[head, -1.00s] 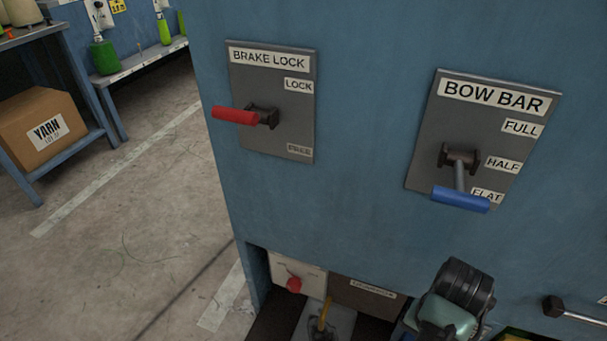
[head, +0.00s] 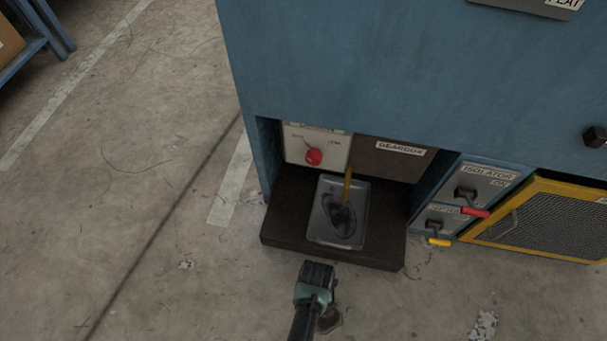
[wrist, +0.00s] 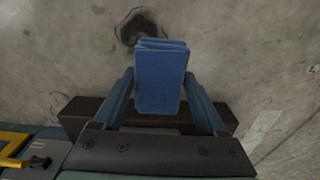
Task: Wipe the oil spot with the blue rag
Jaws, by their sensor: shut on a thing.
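The blue rag (wrist: 159,82) is folded into a block and held between the two fingers of my gripper (wrist: 160,76) in the wrist view. In that view a dark oil spot (wrist: 138,24) lies on the concrete floor just beyond the rag's far edge. In the head view my gripper (head: 314,283) hangs in front of the dark plinth. There the dark spot (head: 332,321) shows beside my arm, partly hidden by it. The rag is hidden in the head view. I cannot tell how high the rag is above the floor.
A metal tray (head: 328,238) with dark liquid sits on the plinth (head: 285,238) under the blue machine (head: 400,80). Isolator levers (head: 474,212) and a yellow-framed mesh guard (head: 545,218) stand right. The floor at left is open.

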